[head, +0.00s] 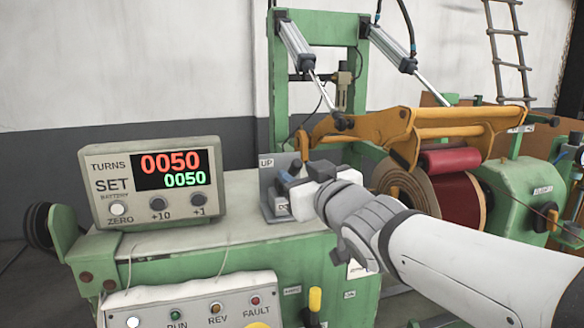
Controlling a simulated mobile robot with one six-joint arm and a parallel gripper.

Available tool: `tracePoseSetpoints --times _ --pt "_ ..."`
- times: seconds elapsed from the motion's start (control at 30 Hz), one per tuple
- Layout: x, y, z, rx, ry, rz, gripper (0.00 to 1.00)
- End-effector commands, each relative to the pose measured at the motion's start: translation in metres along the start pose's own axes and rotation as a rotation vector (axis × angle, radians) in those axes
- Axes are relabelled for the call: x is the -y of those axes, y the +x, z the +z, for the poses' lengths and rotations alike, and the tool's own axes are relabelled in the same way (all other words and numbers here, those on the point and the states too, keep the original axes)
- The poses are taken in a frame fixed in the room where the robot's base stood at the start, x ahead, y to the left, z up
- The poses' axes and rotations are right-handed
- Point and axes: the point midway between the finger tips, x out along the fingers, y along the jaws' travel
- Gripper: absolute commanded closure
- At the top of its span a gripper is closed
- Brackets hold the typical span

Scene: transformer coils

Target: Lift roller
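The red roller (450,161) hangs in a yellow-orange swing frame (455,125) at the right. It sits just above or against the top of the coil (460,200); I cannot tell if they touch. A grey switch box (268,172) marked UP stands on the green machine top, and a lower label on it is partly hidden. My gripper (287,173) is at this box, with its dark fingers in front of the switch area. The switch lever is hidden or blends with the fingers. Contact and finger opening are not clear.
A counter panel (150,184) shows 0050 in red and in green. Two pneumatic cylinders (296,45) run from the green post to the swing frame. A lower panel (200,308) has RUN, REV and FAULT lamps. A yellow-tipped lever (315,300) stands below my arm.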

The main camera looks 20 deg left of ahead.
Motion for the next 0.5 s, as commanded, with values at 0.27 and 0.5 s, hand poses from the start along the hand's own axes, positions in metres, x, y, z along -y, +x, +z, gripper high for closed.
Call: tracePoseSetpoints --times 0.27,0.5 --pt "-0.001 0.039 0.001 0.004 -0.001 0.001 0.6" --pt "-0.001 0.048 0.001 0.004 0.0 0.002 0.6"
